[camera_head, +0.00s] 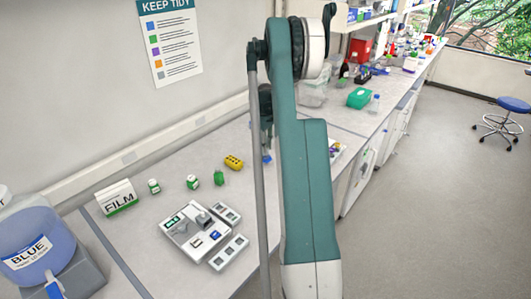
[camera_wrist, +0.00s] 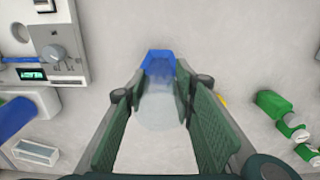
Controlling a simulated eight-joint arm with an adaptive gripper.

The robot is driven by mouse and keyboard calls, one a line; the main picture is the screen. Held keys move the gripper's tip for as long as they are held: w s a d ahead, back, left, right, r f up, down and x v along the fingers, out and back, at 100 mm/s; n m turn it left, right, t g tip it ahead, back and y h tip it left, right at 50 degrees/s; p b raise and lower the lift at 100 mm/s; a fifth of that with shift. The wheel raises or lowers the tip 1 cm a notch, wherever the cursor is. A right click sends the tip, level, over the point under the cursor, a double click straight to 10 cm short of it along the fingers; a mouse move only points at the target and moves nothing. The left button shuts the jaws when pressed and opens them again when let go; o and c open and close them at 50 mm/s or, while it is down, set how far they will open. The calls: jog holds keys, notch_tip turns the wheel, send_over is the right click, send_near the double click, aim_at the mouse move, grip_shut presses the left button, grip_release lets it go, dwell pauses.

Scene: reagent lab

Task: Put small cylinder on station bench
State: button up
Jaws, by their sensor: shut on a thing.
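The small cylinder (camera_wrist: 158,103) is clear with a blue end, and lies between the green pads of my gripper (camera_wrist: 160,92) in the wrist view. My gripper is shut on it. In the head view only the cylinder's blue part (camera_head: 267,158) shows beside my arm, with my arm hiding much of the gripper. The station bench (camera_head: 150,222) is the pale grey top under and around it. I cannot tell whether the cylinder touches the bench.
A white device (camera_head: 182,229) with small trays stands at the bench's front. A yellow block (camera_head: 234,162), green bottles (camera_head: 193,182) and a FILM box (camera_head: 117,197) stand nearby. A blue-liquid container (camera_head: 38,250) is at the left. Bare bench surrounds the cylinder in the wrist view.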

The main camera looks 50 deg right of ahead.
jog(key=shift+f, duration=1.55)
jog(key=shift+f, duration=0.15)
jog(key=o, duration=0.9)
jog(key=shift+r, duration=0.2)
notch_tip(320, 180, up, 12)
jog(key=shift+f, duration=0.1)
jog(key=shift+a, duration=0.1)
